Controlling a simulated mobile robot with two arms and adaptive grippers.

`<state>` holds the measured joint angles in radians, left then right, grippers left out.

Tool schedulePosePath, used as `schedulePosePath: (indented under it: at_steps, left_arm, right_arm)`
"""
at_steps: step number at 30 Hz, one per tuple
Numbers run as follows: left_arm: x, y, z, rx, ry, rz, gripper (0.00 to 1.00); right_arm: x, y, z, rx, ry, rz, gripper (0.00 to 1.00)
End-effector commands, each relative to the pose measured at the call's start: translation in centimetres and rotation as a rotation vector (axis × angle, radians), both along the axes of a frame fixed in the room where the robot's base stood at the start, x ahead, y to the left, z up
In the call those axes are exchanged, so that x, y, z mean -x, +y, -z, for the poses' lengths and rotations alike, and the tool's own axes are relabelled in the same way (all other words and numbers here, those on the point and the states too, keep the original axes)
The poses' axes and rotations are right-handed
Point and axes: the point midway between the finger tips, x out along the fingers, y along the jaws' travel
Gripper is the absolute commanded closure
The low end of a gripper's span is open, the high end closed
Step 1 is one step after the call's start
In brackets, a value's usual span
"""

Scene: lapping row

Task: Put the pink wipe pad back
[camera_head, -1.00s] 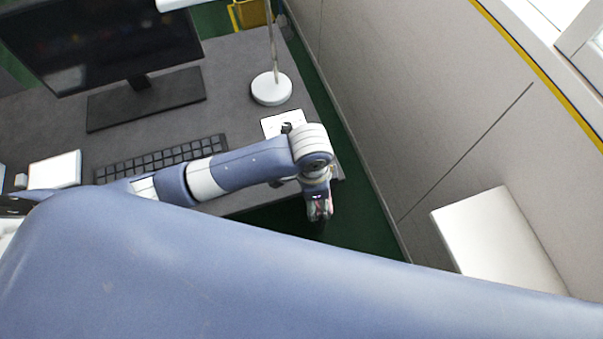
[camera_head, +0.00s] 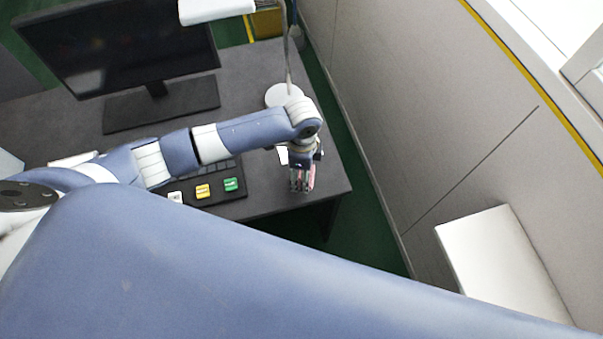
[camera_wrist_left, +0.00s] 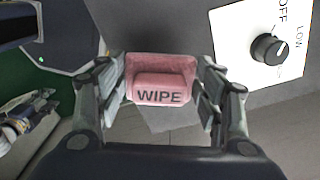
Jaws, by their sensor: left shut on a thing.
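The pink wipe pad (camera_wrist_left: 160,82), marked WIPE, sits between the fingers of my left gripper (camera_wrist_left: 160,95) in the left wrist view. The gripper is shut on it. In the head view my left gripper (camera_head: 302,182) is over the right front part of the dark grey desk (camera_head: 270,200), and a sliver of pink shows at its fingers. I cannot tell how high the pad is above the desk. My right gripper is not in view.
A white panel with a black knob (camera_wrist_left: 268,47) lies near the gripper. A button box with a yellow button (camera_head: 203,191) and green button (camera_head: 231,184) is on the desk. A monitor (camera_head: 115,45) and lamp base (camera_head: 283,94) stand behind. A grey wall (camera_head: 400,110) is at right.

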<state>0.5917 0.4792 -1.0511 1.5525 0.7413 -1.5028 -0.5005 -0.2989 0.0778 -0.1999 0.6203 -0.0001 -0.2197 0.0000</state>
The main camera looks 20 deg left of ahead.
Motion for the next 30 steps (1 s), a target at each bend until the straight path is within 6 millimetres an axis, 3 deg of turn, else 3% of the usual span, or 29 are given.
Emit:
schedulePosePath:
  at_steps: [4,12,22,23,24,25,30]
  left_arm:
    - [-0.5,0.2,0.4,0.0,0.001,0.0,0.6]
    - [-0.5,0.2,3.3,0.0,0.0,0.001,0.6]
    - [-0.4,0.2,3.7,0.0,-0.001,0.001,0.6]
    - [-0.4,0.2,3.7,0.0,-0.001,0.001,0.31]
    - [-0.4,0.2,3.7,0.0,-0.001,0.001,0.22]
    - [-0.4,0.2,3.7,0.0,-0.001,0.001,0.18]
    - [-0.4,0.2,3.7,0.0,-0.001,0.001,0.18]
  right_arm:
    - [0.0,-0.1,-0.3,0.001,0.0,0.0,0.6]
    - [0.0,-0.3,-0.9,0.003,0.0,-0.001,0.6]
    - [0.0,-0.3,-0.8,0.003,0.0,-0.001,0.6]
    - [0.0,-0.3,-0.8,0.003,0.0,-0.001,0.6]
    - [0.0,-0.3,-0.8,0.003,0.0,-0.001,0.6]
    - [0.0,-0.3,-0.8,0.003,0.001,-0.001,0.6]
    - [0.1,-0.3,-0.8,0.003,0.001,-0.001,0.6]
